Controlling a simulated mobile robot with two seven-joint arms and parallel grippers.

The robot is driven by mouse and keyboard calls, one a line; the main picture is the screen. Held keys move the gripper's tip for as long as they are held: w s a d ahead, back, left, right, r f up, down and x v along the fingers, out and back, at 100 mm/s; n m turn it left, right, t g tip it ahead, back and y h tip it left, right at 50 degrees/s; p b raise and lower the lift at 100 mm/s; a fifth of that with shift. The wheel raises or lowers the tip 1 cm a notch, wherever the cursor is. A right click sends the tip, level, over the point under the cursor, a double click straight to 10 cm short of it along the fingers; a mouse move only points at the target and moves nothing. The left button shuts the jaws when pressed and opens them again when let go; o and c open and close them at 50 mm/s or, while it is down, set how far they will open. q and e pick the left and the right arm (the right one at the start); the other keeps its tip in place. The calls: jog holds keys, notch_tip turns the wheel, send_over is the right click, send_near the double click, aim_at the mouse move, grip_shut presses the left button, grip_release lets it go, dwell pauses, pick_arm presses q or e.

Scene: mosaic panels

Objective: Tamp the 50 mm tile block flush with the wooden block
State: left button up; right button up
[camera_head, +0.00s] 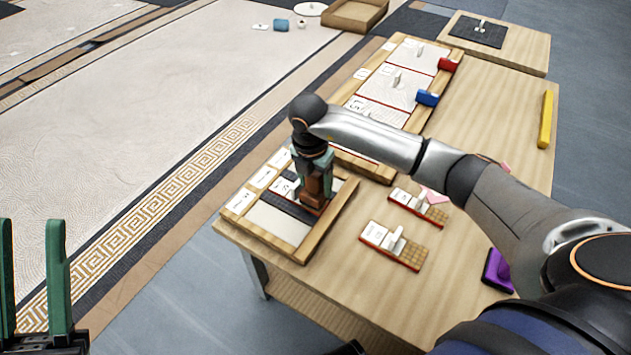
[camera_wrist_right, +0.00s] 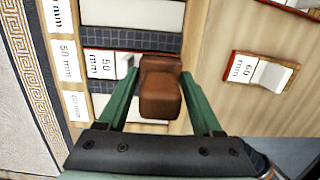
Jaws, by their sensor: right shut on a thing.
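My right gripper (camera_head: 314,190) is over the near wooden frame (camera_head: 328,228) and shut on the brown wooden block (camera_wrist_right: 160,92). The block shows between the green fingers in the right wrist view. The 50 mm tile block (camera_wrist_right: 104,63), with a white label and a red edge, lies in the frame's middle slot beside the printed 50 mm mark. The wooden block and fingers cover its right part. I cannot tell whether the two touch or whether the tile block is flush. My left gripper (camera_head: 34,285) is open and empty at the lower left.
Two loose tile blocks, one (camera_head: 393,246) nearer and one (camera_head: 418,207) farther, lie right of the frame. One is marked 60 mm (camera_wrist_right: 262,71). A longer panel with red (camera_head: 447,65) and blue (camera_head: 427,98) pieces, a yellow bar (camera_head: 545,119) and a purple object (camera_head: 497,270) share the table.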

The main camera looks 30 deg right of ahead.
aim_at(316, 173)
jog(key=shift+r, duration=0.4)
jog(key=shift+r+p, duration=0.45)
jog(key=shift+r, duration=0.05)
jog(key=shift+r+p, duration=0.55)
jog(key=shift+r, duration=0.1)
jog(key=shift+r+p, duration=0.6)
jog(key=shift+r, duration=0.35)
pick_arm(q)
jog(key=w+f+n+g+y, duration=0.2)
jog(key=f+n+y, duration=0.1)
jog(key=f, duration=0.4)
jog(key=w+a+f+n+g+y, duration=0.1)
jog(key=w+f+n+g+y, duration=0.1)
jog(key=f+y, duration=0.2)
jog(key=w+a+f+n+g+y, duration=0.1)
jog(key=w+f+n+g+y, duration=0.1)
jog(key=f, duration=0.8)
jog(key=shift+w+f+n+y+p, duration=0.15)
jog(key=shift+w+n+y+p, duration=0.15)
jog(key=shift+n+y, duration=0.55)
pick_arm(e)
jog(key=shift+r, duration=0.1)
